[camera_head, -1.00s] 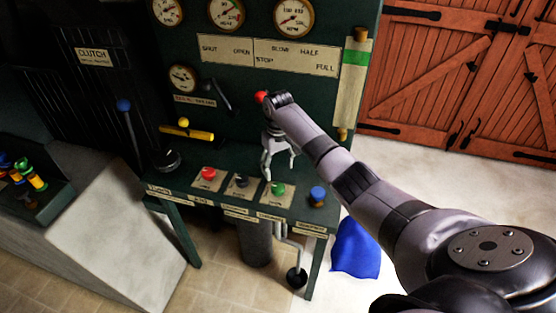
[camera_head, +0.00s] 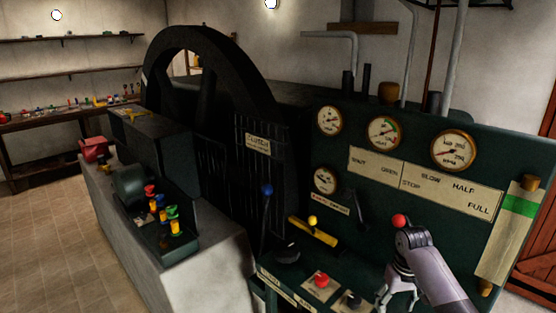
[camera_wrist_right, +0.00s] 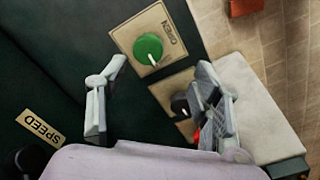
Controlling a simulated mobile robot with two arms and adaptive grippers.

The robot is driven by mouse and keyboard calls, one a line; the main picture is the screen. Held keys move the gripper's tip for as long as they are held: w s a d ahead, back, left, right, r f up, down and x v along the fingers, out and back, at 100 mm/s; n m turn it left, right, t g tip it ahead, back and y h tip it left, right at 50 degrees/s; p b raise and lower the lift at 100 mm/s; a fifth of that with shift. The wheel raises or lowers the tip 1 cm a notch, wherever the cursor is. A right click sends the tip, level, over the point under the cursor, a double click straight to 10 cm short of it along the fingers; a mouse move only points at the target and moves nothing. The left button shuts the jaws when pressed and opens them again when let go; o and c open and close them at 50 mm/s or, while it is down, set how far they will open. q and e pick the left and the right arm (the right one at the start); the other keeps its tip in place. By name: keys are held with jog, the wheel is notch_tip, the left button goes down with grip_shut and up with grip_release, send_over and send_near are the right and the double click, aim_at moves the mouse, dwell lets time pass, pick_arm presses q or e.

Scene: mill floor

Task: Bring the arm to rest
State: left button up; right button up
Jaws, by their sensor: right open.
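My right gripper (camera_head: 398,298) comes in from the lower right in the head view. It is open and hangs in front of the green control panel, above the desk. In the right wrist view its two fingers (camera_wrist_right: 160,68) are spread apart with nothing between them. Beyond them is a green knob (camera_wrist_right: 148,49) on a plate marked OPEN, with a black knob (camera_wrist_right: 181,104) beside it. A red ball (camera_head: 400,220) shows right by my right wrist; whether they touch, I cannot tell. My left gripper is not in view.
The panel carries several gauges (camera_head: 453,150), a dark handle (camera_head: 358,208) and a yellow lever (camera_head: 314,231). A blue-topped clutch lever (camera_head: 267,190) stands left of it. The desk bears a red button (camera_head: 322,280). A large black wheel (camera_head: 190,45) stands behind. Floor (camera_head: 45,235) at left is clear.

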jog(key=s+a+f+n+t, duration=0.1)
jog(key=s+a+f+n, duration=0.1)
jog(key=s+a+f, duration=0.45)
jog(key=s+a+f+n+t, duration=0.1)
jog(key=s+a+f, duration=0.2)
jog(key=s+a, duration=0.6)
jog(key=s+r+t, duration=0.1)
jog(key=s+r, duration=0.2)
jog(key=s, duration=0.6)
jog(key=s+r+t, duration=0.1)
jog(key=s+r, duration=0.3)
jog(key=s, duration=0.5)
notch_tip(320, 180, down, 27)
jog(key=g+b, duration=0.2)
jog(key=s+d+f+g+b, duration=0.1)
jog(key=s+d+f, duration=0.2)
jog(key=s+f, duration=1.5)
jog(key=shift+f+b, duration=0.3)
jog(key=shift+f, duration=0.25)
